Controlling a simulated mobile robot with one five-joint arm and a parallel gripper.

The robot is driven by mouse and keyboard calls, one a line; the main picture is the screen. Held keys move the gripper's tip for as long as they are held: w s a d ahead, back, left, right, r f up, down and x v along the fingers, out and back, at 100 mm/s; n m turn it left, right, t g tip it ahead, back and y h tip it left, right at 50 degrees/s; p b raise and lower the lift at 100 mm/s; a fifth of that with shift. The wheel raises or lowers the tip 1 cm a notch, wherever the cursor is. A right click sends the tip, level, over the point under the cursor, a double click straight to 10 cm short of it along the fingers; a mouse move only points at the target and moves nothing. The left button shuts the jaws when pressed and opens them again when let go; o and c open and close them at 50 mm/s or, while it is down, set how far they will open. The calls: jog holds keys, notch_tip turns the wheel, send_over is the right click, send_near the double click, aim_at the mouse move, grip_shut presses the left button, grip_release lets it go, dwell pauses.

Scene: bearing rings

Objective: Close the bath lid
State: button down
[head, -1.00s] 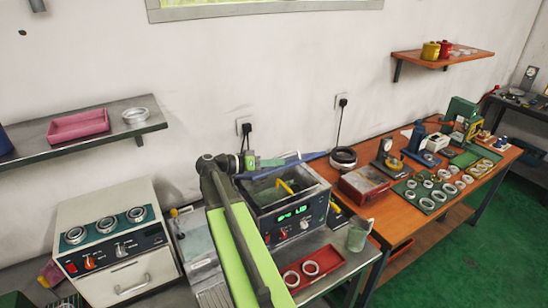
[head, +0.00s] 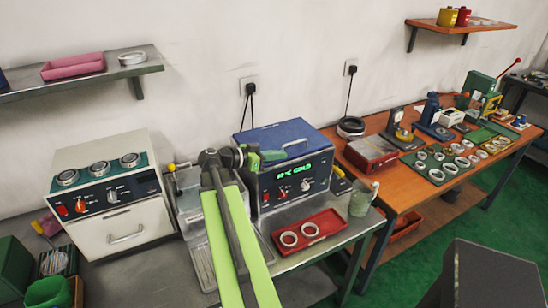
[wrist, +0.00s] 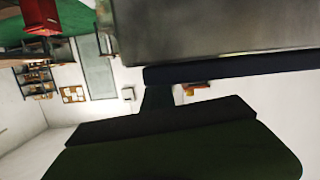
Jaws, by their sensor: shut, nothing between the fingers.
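The bath (head: 292,188) is a steel box with a dark control front and a lit green display, standing on the grey bench in the head view. Its blue lid (head: 275,138) lies flat over the top with its handle (head: 294,143) upward, and the inside is hidden. My gripper (head: 270,155) is shut and empty at the bath's upper left front corner, by the lid's near edge. I cannot tell whether it touches the lid. The wrist view shows dark gripper parts close up and a large grey surface.
A red tray (head: 309,231) with two rings lies in front of the bath. A glass jug (head: 362,198) stands to the right of it. A white oven-like unit (head: 110,195) stands left. The orange bench (head: 405,190) at right holds rings and tools.

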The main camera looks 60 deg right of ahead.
jog(key=shift+s+f, duration=0.25)
jog(key=shift+s, duration=0.05)
notch_tip(320, 180, up, 5)
jog(key=p, duration=0.5)
jog(key=shift+w+r, duration=0.15)
jog(key=p+v, duration=0.1)
jog(key=v, duration=0.8)
jog(key=shift+w+a+f+p, duration=0.15)
jog(key=shift+a+f+p, duration=0.15)
jog(key=shift+a, duration=0.15)
